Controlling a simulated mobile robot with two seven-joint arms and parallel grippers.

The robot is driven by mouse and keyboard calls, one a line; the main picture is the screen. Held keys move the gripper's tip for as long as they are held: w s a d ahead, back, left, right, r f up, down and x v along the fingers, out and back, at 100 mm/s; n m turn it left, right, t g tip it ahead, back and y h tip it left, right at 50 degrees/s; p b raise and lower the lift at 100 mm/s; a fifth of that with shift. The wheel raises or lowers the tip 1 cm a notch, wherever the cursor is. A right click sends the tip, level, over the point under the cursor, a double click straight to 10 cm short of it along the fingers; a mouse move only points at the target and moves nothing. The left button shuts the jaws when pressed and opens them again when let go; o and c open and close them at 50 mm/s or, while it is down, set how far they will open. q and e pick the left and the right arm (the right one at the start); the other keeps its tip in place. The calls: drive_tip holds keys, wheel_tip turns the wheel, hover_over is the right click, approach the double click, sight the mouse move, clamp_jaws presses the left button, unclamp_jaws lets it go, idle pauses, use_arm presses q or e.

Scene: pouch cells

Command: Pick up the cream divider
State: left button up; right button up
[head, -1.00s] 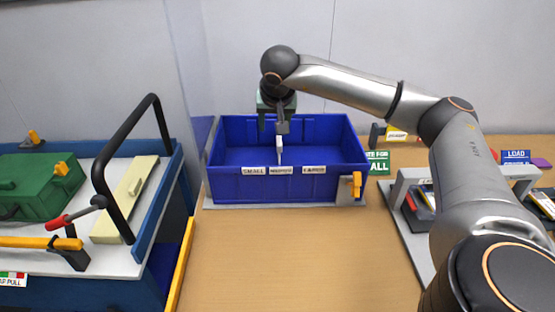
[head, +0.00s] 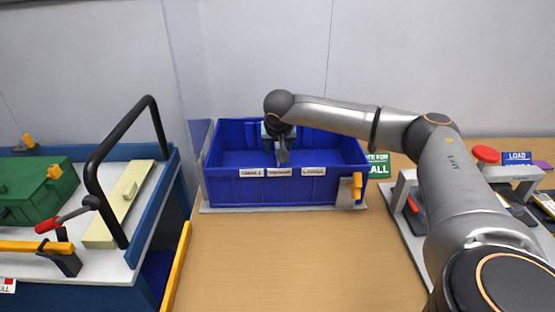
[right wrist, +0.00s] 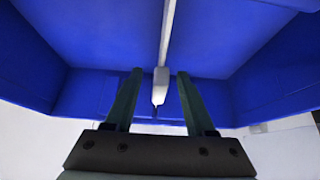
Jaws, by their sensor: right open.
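A pale divider (right wrist: 162,82), off-white to cream, stands inside the blue bin (head: 225,187). In the right wrist view it shows as a thin strip along the middle of the bin (right wrist: 90,50). My right gripper (head: 282,160) is down inside the bin and hides the divider in the head view. In the right wrist view my right gripper (right wrist: 157,75) is open, with one finger on each side of the divider's near end and a gap on both sides. My left gripper is not in view.
The bin has several labels on its front and a yellow latch (head: 357,185). A cart (head: 125,270) at left carries a cream plate (head: 103,230), a black hoop and a green box. A grey fixture (head: 400,215) stands at right. The table's front middle is clear.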

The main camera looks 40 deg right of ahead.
drive_tip(key=shift+x, duration=1.05)
clamp_jaws()
drive_tip(key=shift+r, duration=0.1)
